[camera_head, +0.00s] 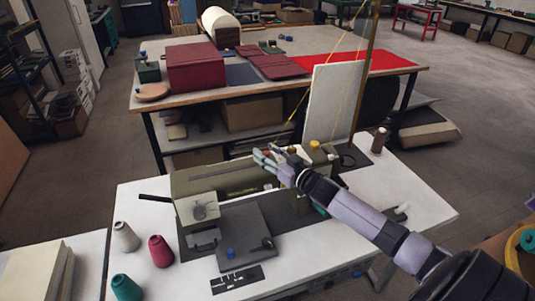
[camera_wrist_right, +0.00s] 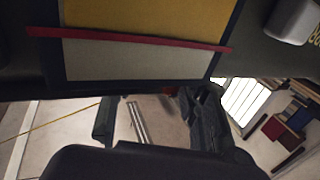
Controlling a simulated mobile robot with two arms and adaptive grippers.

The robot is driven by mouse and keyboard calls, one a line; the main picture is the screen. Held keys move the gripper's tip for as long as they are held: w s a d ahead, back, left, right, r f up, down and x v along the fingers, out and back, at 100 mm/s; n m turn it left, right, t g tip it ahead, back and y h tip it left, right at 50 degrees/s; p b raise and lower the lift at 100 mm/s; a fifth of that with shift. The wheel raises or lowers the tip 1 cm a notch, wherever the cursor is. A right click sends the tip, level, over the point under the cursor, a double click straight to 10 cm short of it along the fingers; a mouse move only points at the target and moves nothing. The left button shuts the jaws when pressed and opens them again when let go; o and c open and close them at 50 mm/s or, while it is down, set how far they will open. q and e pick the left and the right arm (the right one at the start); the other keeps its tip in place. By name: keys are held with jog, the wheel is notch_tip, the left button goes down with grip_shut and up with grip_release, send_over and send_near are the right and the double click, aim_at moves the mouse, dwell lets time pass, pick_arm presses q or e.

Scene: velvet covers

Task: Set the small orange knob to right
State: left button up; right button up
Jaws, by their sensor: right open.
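An olive-green sewing machine (camera_head: 225,184) lies along the white table. My right gripper (camera_head: 265,158) is over the back of the machine near its right end, with its fingers pointing left. A small orange-red piece (camera_head: 274,149) shows just beyond the fingers; it may be the orange knob, but it is partly hidden and its setting cannot be read. A yellow-orange cap (camera_head: 315,144) stands on the machine's right end. In the right wrist view my right gripper (camera_wrist_right: 155,118) is open, with a small red patch (camera_wrist_right: 168,90) near its fingers. My left gripper is out of view.
Thread spools in white (camera_head: 125,237), red (camera_head: 161,251) and teal (camera_head: 126,288) stand at the table's left. A tall pole (camera_head: 366,70) and white panel (camera_head: 333,105) rise behind the machine. A wooden workbench (camera_head: 190,99) with maroon covers stands behind.

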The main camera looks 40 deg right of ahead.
jog(key=shift+a, duration=0.1)
jog(key=shift+s+f, duration=0.1)
jog(key=shift+s, duration=0.45)
jog(key=s+d, duration=0.1)
jog(key=s, duration=0.9)
jog(key=shift+s+d, duration=0.15)
jog(key=shift+s, duration=0.25)
